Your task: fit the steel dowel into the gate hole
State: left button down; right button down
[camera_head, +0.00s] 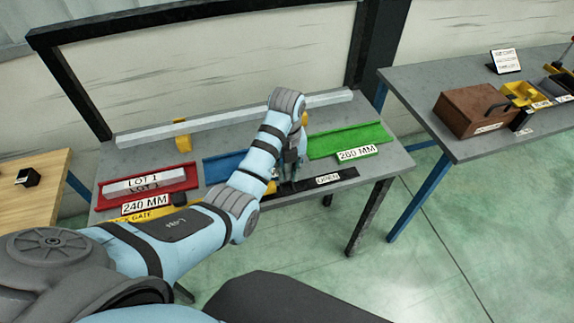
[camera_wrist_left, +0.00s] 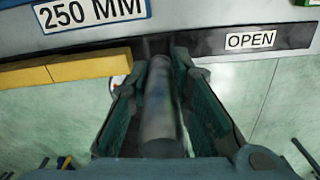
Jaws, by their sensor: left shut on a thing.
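My left gripper (camera_head: 291,172) is at the front edge of the grey bench. In the left wrist view its two green-lined fingers (camera_wrist_left: 160,75) are shut on the steel dowel (camera_wrist_left: 160,112), a grey cylinder lying between them. The dowel's far end reaches the black strip (camera_wrist_left: 212,40) of the gate, which is labelled OPEN (camera_wrist_left: 250,40). The yellow gate bar (camera_wrist_left: 70,68) lies left of the dowel. The gate hole is hidden, so I cannot tell whether the dowel's tip is in it. My right gripper is not in view.
A red tray (camera_head: 170,184) labelled 240 MM, a blue tray (camera_head: 215,168) and a green tray (camera_head: 345,138) labelled 260 MM lie on the bench. A long pale bar (camera_head: 225,117) runs behind them. A second table (camera_head: 445,140) with a brown toolbox (camera_head: 472,110) stands right.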

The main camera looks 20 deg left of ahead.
aim_at(287, 178)
pick_arm(q)
notch_tip(287, 178, down, 2)
jog(key=shift+f+b, duration=0.2)
jog(key=shift+b, duration=0.2)
jog(key=shift+f, duration=0.5)
jog(key=shift+r, duration=0.1)
jog(key=shift+p, duration=0.35)
